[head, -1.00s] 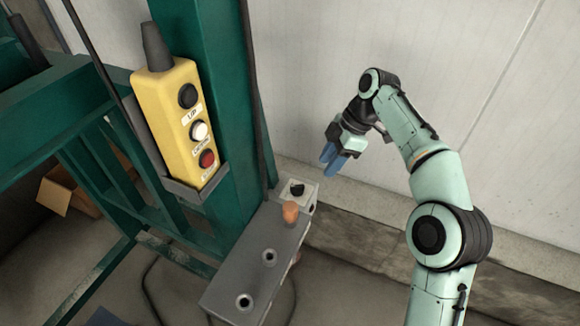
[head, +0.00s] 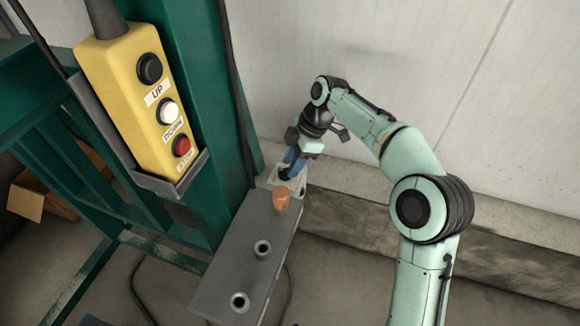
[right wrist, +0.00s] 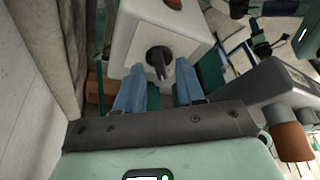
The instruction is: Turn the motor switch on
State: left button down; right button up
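The motor switch is a black rotary knob (head: 284,173) on a pale box (head: 276,183) at the far end of the grey bench-like housing. In the right wrist view the knob (right wrist: 157,57) stands out from the white box face (right wrist: 145,35). My right gripper (head: 291,163) is at the knob, its blue fingers pointing down to it. In the right wrist view my right gripper (right wrist: 160,68) is open, with the knob between its two fingertips and a gap on each side. The fingers partly hide the switch in the head view. My left gripper is not in view.
An orange cap (head: 281,200) stands close to the switch on the grey housing (head: 232,265), which has two round sockets. A yellow pendant (head: 125,85) with UP, DOWN and a red button hangs on the green post. A pale wall (head: 420,60) stands behind my right arm.

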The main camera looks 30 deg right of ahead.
jog(key=shift+w+a+f, duration=0.1)
jog(key=shift+a+f, duration=0.2)
jog(key=shift+f, duration=0.3)
grip_shut()
